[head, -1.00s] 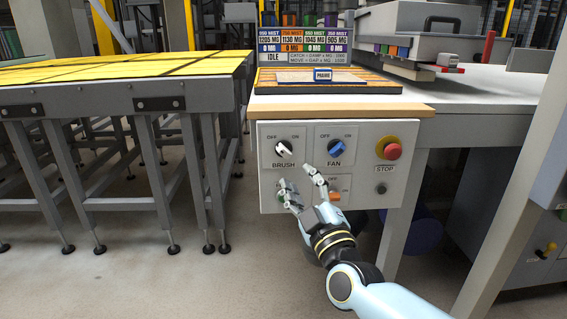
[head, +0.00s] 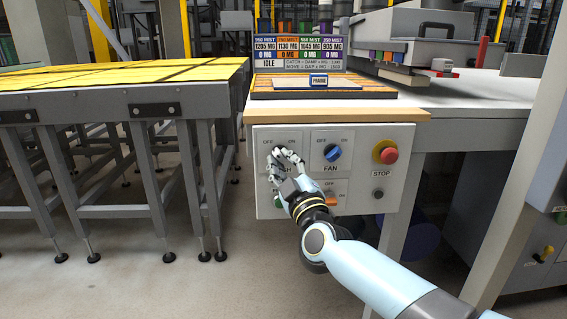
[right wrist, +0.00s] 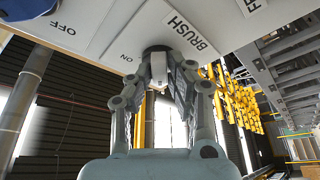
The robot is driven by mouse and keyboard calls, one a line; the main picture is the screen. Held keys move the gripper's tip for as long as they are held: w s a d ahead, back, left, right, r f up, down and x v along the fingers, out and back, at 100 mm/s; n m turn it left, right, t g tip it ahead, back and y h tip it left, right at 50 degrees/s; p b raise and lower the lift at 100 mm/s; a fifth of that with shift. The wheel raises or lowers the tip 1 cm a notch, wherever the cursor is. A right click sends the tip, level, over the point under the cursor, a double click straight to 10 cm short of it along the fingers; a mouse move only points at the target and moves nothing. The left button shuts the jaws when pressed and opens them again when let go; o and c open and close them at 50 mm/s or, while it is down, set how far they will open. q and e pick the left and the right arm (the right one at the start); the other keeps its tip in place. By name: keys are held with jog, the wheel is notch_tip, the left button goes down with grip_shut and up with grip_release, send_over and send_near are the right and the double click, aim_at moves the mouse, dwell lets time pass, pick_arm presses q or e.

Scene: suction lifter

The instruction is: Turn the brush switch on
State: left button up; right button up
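The brush switch (head: 279,151) is a knob with a black base and white handle on the upper left of the grey control panel (head: 395,205). Its OFF and ON labels sit above it. My right gripper (head: 286,156) is at the knob, its fingers spread and partly hiding it and the BRUSH label. In the right wrist view the white handle (right wrist: 159,72) lies between the two fingers (right wrist: 163,82), which look apart; contact is not clear. The knob's exact pointing is hard to tell. My left gripper is not in view.
Right of the brush switch is the blue FAN knob (head: 332,153), then the red STOP button (head: 386,153). An orange switch (head: 331,199) is below. A wooden ledge (head: 340,116) overhangs the panel. A yellow-topped table (head: 120,75) stands left.

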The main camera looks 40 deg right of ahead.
grip_shut()
jog(key=shift+m, duration=0.5)
jog(key=m+h, duration=0.1)
jog(key=m, duration=0.1)
jog(key=m+h, duration=0.2)
jog(key=m, duration=0.1)
jog(key=shift+a+f, duration=0.1)
jog(key=shift+a, duration=0.05)
jog(key=m+h, duration=0.1)
jog(key=m, duration=0.2)
jog(key=m+g+h, duration=0.1)
jog(key=m+h, duration=0.1)
jog(key=m, duration=0.1)
jog(key=shift+w+a+m, duration=0.15)
jog(key=shift+m, duration=0.25)
jog(key=m+g+h, duration=0.1)
jog(key=m, duration=0.2)
jog(key=m+g+h, duration=0.1)
jog(key=m+h, duration=0.1)
jog(key=m, duration=0.1)
jog(key=shift+a+m+g+p, duration=0.1)
jog(key=shift+m+g+p, duration=0.2)
jog(key=shift+m+p, duration=0.1)
jog(key=m+g+h, duration=0.1)
jog(key=m+g, duration=0.1)
jog(key=m, duration=0.3)
jog(key=shift+w+a+p, duration=0.1)
jog(key=shift+p, duration=0.2)
jog(key=shift+m+g, duration=0.4)
jog(key=shift+m, duration=0.1)
